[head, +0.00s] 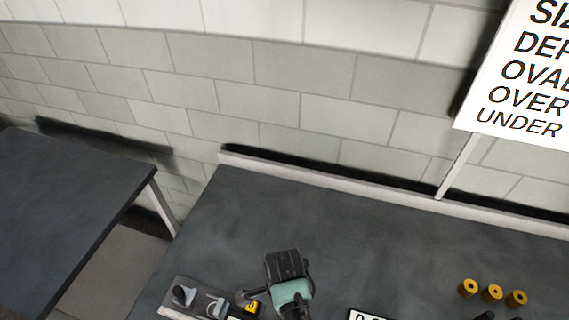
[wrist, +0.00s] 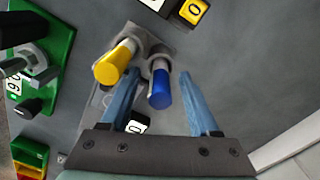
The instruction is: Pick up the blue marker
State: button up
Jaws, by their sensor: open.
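The blue marker (wrist: 161,88) stands in a grey holder (wrist: 162,47) in the wrist view, its blue end towards the camera. My gripper (wrist: 160,78) is open, with its two blue fingers on either side of the blue marker. No firm contact with it shows. A yellow marker (wrist: 117,62) stands just to the left, outside the left finger and close to it. In the head view I cannot make out the blue marker, and my fingertips are hidden.
A green block (wrist: 50,48) with a metal fitting stands at the left in the wrist view. A yellow number tag (wrist: 193,11) lies beyond the holder. In the head view, several brass-coloured cylinders (head: 492,293) stand at the right of the dark table (head: 350,220), whose middle is clear.

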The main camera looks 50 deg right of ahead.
jog(key=shift+f, duration=0.5)
grip_shut()
jog(key=shift+r, duration=0.1)
